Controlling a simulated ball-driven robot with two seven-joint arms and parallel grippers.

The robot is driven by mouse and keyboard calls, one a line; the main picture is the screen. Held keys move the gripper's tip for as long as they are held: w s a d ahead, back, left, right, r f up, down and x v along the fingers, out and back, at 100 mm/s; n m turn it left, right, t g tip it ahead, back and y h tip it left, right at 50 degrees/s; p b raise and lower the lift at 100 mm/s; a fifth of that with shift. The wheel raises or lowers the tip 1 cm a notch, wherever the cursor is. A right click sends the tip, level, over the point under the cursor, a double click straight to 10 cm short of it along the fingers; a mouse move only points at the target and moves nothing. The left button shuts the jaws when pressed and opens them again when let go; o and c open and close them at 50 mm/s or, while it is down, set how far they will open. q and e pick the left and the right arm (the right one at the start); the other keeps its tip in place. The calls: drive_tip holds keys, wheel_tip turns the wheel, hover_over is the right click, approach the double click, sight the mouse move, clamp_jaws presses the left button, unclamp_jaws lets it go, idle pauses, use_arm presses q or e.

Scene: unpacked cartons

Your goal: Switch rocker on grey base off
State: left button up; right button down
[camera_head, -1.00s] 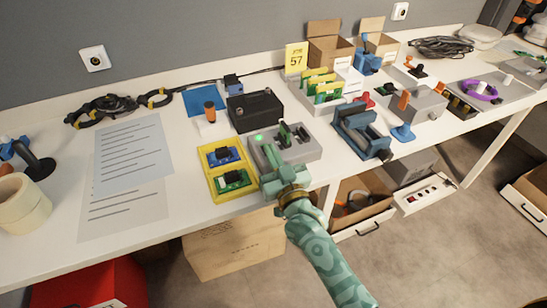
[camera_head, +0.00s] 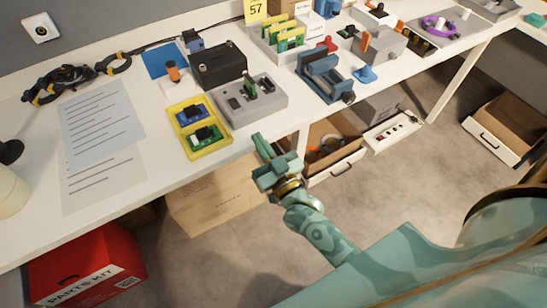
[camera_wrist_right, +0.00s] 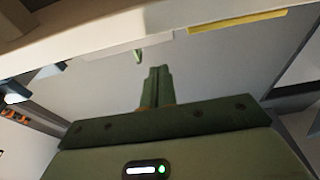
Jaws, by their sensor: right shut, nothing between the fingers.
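The grey base (camera_head: 250,100) lies near the table's front edge in the head view, with dark parts and a green upright piece (camera_head: 250,86) on top. I take the rocker to be among the dark parts (camera_head: 234,103); its tilt is too small to tell. No lit green lamp shows on the base now. My right gripper (camera_head: 259,142) is shut and empty, in front of the table edge and apart from the base. In the right wrist view its closed fingers (camera_wrist_right: 157,84) show before a pale surface. My left gripper is not in view.
A yellow tray (camera_head: 227,146) with blue and green boards stands left of the base. A black box (camera_head: 218,63) is behind it, and a blue vise (camera_head: 325,75) is to its right. Papers (camera_head: 100,125) lie at left.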

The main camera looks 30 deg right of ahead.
drive_tip(key=v, duration=0.5)
drive_tip(key=shift+s+f+p, duration=0.15)
drive_tip(key=shift+s+p, duration=0.15)
drive_tip(key=shift+p, duration=0.05)
